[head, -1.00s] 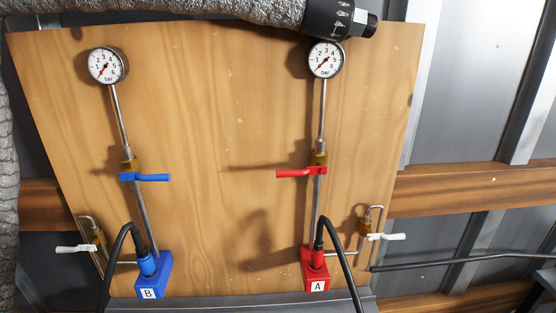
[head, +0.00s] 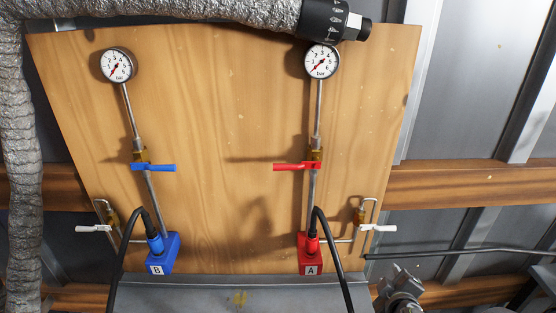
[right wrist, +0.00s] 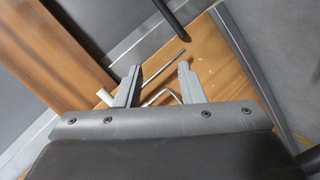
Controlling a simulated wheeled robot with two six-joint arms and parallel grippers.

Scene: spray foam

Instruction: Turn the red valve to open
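The red valve handle (head: 290,167) points left, crosswise to its upright metal pipe, at the right of a wooden board (head: 220,130). A gauge (head: 321,61) tops that pipe, and a red block labelled A (head: 309,258) stands at its foot. My right gripper (head: 402,275) shows at the lower right of the head view, below and right of the red handle and well apart from it. In the right wrist view my right gripper (right wrist: 158,80) has its two fingers apart with nothing held between them. My left gripper is not in view.
A blue valve handle (head: 153,167) and blue block B (head: 160,256) are on the board's left. White handles (head: 94,228) (head: 379,228) stick out at both lower sides. Black hoses rise to the blocks. A silver duct (head: 160,12) runs along the top. The board's middle is clear.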

